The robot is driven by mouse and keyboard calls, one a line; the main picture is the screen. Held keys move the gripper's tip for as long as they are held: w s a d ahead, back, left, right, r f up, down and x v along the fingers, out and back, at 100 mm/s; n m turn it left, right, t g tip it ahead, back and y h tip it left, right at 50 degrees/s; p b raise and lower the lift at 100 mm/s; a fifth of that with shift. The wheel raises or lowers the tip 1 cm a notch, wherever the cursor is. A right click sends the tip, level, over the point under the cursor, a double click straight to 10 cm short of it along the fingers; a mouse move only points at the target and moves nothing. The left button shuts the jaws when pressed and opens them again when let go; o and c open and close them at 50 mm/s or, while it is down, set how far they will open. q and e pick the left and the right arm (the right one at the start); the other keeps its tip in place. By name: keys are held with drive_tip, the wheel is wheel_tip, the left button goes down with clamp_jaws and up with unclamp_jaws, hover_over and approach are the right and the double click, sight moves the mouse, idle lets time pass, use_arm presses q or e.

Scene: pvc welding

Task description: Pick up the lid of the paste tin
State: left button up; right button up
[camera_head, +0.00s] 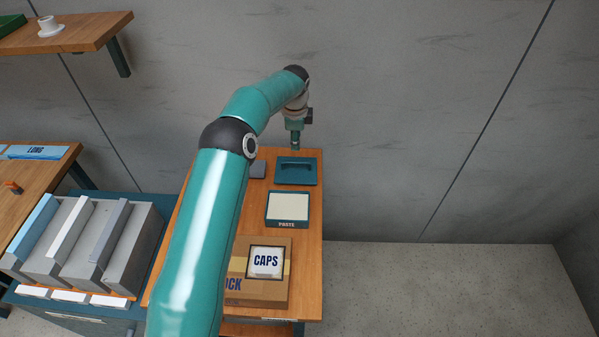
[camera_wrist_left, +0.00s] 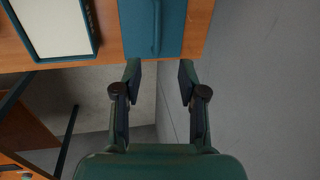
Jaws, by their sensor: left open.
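The teal lid (camera_head: 308,179) lies flat on the wooden table, behind the open paste tin (camera_head: 288,224). The tin has a dark teal rim, cream contents and a PASTE label. In the wrist view the lid (camera_wrist_left: 172,40) shows a raised handle bar (camera_wrist_left: 157,22) along its middle, with the tin (camera_wrist_left: 96,36) to its left. My left gripper (camera_head: 296,147) hangs pointing down near the lid's far edge. In the wrist view this gripper (camera_wrist_left: 159,75) is open and empty, its fingers spread to either side of the handle's line. My right gripper is not in view.
A cardboard box (camera_head: 268,296) with a CAPS label stands at the table's front. A small grey block (camera_head: 258,169) lies left of the lid, partly behind my arm. A rack of grey pieces (camera_head: 85,240) stands left. Open floor lies right of the table.

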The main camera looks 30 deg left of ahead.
sight(295, 162)
use_arm(q)
drive_tip(key=f+b, duration=0.1)
drive_tip(key=f, duration=0.1)
drive_tip(key=w+f, duration=0.1)
drive_tip(key=f, duration=0.2)
drive_tip(key=f+b, duration=0.1)
drive_tip(key=f, duration=0.2)
drive_tip(key=shift+w+a+b, duration=0.2)
drive_tip(key=shift+a+b, duration=0.1)
drive_tip(key=shift+a, duration=0.1)
drive_tip(key=shift+f+b, duration=0.3)
drive_tip(key=shift+f, duration=0.3)
drive_tip(key=f, duration=0.1)
drive_tip(key=f+b, duration=0.1)
drive_tip(key=f, duration=0.1)
drive_tip(key=shift+w+a+f, duration=0.1)
drive_tip(key=shift+a+f, duration=0.15)
drive_tip(key=shift+a, duration=0.05)
drive_tip(key=shift+w+f+b, duration=0.1)
drive_tip(key=shift+f+b, duration=0.2)
drive_tip(key=shift+c, duration=0.3)
clamp_jaws()
